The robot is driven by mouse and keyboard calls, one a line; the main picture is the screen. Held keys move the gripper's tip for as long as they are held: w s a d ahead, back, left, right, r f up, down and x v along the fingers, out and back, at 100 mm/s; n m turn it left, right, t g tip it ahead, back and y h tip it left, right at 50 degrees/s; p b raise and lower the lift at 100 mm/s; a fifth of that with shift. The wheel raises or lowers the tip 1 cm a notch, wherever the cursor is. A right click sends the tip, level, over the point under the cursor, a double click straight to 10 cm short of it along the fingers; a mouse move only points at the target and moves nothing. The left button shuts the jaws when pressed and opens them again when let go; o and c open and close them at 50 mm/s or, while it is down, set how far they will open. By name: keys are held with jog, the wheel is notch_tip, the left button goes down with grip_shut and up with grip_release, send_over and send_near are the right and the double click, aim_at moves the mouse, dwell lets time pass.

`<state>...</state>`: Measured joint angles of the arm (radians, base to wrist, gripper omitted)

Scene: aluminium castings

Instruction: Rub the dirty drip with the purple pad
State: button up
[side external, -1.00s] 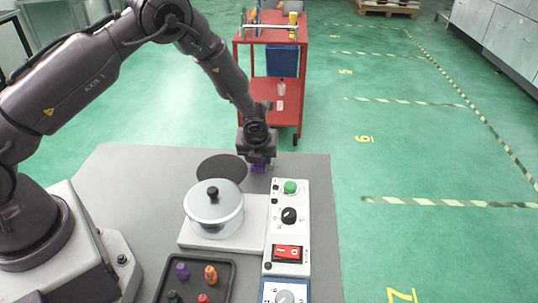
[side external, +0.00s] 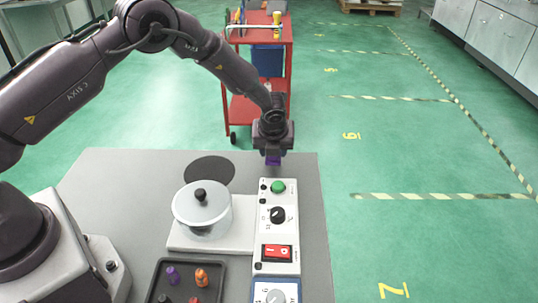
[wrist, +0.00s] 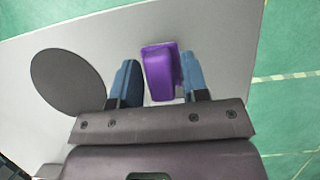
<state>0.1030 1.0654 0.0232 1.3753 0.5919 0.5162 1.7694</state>
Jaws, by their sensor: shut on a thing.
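My gripper (side external: 273,152) is shut on the purple pad (side external: 273,160), near the far edge of the grey table and just beyond the control panel. In the wrist view the pad (wrist: 160,70) sits between the two blue-grey fingers of my gripper (wrist: 162,78), over light grey table. The pad's height above the table is hard to tell. I cannot make out the dirty drip in either view.
A pot with lid (side external: 202,208) stands on a pale base left of the control panel (side external: 279,228). A dark round disc (side external: 210,170) lies behind it. A black tray (side external: 181,262) with small coloured pieces is in front. A red trolley (side external: 240,108) stands beyond the table.

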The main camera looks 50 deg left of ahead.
jog(key=shift+r, duration=2.7)
